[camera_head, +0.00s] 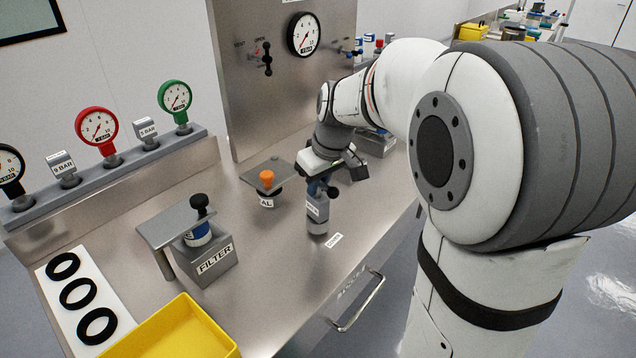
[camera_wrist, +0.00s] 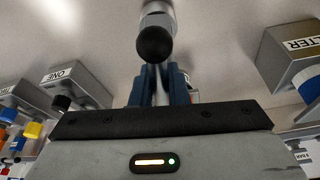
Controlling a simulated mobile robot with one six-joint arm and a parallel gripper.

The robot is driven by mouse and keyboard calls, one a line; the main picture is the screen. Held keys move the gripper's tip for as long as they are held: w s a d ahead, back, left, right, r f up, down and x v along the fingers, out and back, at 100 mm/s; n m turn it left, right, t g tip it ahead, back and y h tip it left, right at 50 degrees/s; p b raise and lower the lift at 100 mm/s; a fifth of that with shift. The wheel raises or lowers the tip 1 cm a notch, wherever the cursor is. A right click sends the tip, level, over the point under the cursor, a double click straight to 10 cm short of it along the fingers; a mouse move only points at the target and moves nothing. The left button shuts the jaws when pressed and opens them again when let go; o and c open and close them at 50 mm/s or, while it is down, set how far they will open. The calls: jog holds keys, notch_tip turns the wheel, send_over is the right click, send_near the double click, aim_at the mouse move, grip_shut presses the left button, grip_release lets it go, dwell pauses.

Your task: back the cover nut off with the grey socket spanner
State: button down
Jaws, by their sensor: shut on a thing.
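My gripper (camera_head: 318,186) points down at the bench, and its blue fingers are shut on the upper part of the grey socket spanner (camera_head: 317,211). The spanner is a labelled grey body with a black ball knob sticking out to its right. It stands about upright, its lower end at or just above the bench beside a small white label (camera_head: 333,240). In the wrist view the black ball (camera_wrist: 155,43) is in front of the grey body (camera_wrist: 158,14), just beyond my blue fingers (camera_wrist: 160,84). The cover nut is not visible; I cannot tell whether the socket is around it.
An orange-knobbed post (camera_head: 266,176) stands left of the spanner. The grey FILTER block (camera_head: 209,266) is nearer, with a yellow tray (camera_head: 172,333) and black rings (camera_head: 75,296) in front. A steel gauge panel (camera_head: 270,85) rises behind. Bare bench lies around the spanner's foot.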

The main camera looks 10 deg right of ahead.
jog(key=shift+r, duration=0.2)
jog(key=shift+r+p, duration=2.45)
jog(key=shift+r, duration=0.95)
jog(key=shift+r+m+p, duration=0.4)
jog(key=shift+r+m, duration=0.15)
jog(key=shift+m, duration=0.35)
jog(key=shift+f, duration=0.15)
jog(key=shift+f+b, duration=3.25)
jog(key=shift+f, duration=0.65)
